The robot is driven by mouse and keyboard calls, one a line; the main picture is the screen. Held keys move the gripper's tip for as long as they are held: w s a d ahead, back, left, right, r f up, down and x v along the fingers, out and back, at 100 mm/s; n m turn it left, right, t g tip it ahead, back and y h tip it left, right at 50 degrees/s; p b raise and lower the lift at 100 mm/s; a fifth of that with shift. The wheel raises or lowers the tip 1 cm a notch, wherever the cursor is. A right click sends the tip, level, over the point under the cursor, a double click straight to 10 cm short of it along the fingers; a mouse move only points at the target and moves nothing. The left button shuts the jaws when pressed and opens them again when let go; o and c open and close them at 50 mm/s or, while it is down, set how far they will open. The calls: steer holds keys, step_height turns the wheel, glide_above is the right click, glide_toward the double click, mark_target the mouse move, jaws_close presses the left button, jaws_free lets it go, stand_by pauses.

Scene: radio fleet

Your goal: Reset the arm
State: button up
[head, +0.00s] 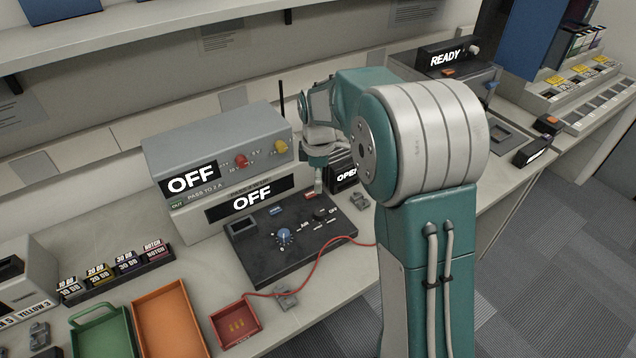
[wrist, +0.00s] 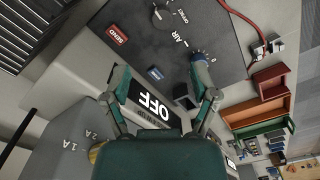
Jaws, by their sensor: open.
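My arm (head: 425,130) rises at the right of the head view and bends over toward the bench. My gripper (head: 318,185) points down near the right end of the grey box marked OFF (head: 215,140), largely end-on in this view. In the wrist view my gripper (wrist: 160,64) is open, its two fingers apart with nothing between them. Behind the fingers, an OFF display (wrist: 152,104) shows upside down. The dark control panel (head: 265,260) with a blue knob (head: 284,236) lies in front of the box.
A red cable (head: 318,262) runs from the red tray (head: 236,322) across the panel's front. Orange (head: 170,318) and green (head: 103,335) trays sit at front left. A sign reading OPEN (head: 343,177) stands close by my gripper. A READY unit (head: 446,58) stands farther right.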

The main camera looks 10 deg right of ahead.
stand_by(0.3)
steer(key=s+r+m+t, duration=0.3)
steer(key=s+r+m, duration=0.4)
steer(key=s+r, duration=0.6)
steer(key=s+m+t, duration=0.2)
steer(key=s+m, duration=0.6)
steer(key=s, duration=0.7)
steer(key=shift+t, duration=0.3)
steer(key=shift+d, duration=0.1)
